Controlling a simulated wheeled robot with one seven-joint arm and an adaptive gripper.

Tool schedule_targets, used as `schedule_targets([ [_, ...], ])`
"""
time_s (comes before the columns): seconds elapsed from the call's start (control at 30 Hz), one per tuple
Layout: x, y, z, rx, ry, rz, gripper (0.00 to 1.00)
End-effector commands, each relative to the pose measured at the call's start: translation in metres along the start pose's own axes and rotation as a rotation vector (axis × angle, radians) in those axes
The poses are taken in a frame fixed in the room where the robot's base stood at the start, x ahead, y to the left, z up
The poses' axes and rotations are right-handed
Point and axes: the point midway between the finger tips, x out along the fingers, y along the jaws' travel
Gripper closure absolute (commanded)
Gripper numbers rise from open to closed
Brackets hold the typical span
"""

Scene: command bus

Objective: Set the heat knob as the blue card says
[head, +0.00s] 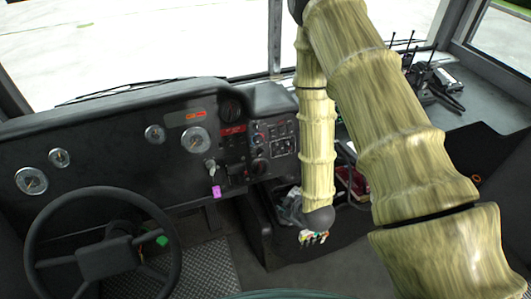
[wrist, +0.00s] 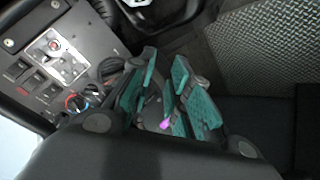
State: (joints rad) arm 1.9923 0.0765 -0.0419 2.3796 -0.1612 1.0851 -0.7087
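A small dial ringed in red and blue, which looks like the heat knob, shows on the dark switch panel in the wrist view (wrist: 76,102), left of my fingers. In the head view, a small round knob (head: 258,138) sits on the centre dash panel; its setting is too small to read. I make out no blue card in either view. My gripper (wrist: 165,72) has its two teal finger pads apart, with nothing clearly held, and stays clear of the dial. In the head view my gripper (head: 313,238) hangs low, right of the dash.
The steering wheel (head: 104,248) stands at the left below gauges. A pink tag (head: 216,191) hangs under the dash, and a green piece (head: 162,240) shows by the wheel. Handheld radios (head: 430,80) stand on the right shelf. The treadplate floor (head: 205,270) is open.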

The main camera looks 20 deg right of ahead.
Motion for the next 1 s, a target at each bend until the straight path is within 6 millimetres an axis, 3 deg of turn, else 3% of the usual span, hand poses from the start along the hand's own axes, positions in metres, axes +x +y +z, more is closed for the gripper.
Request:
schedule_targets([
  [0.03, 0.015, 0.018, -0.015, -0.086, 0.069, 0.054, 0.81],
  [0.2, 0.02, 0.075, -0.074, -0.376, 0.25, 0.239, 0.81],
  [0.4, 0.011, 0.113, -0.115, -0.579, 0.349, 0.397, 0.81],
  [0.67, 0.013, 0.126, -0.131, -0.63, 0.369, 0.441, 0.81],
  [1.0, 0.058, 0.141, -0.154, -0.627, 0.367, 0.438, 0.81],
])
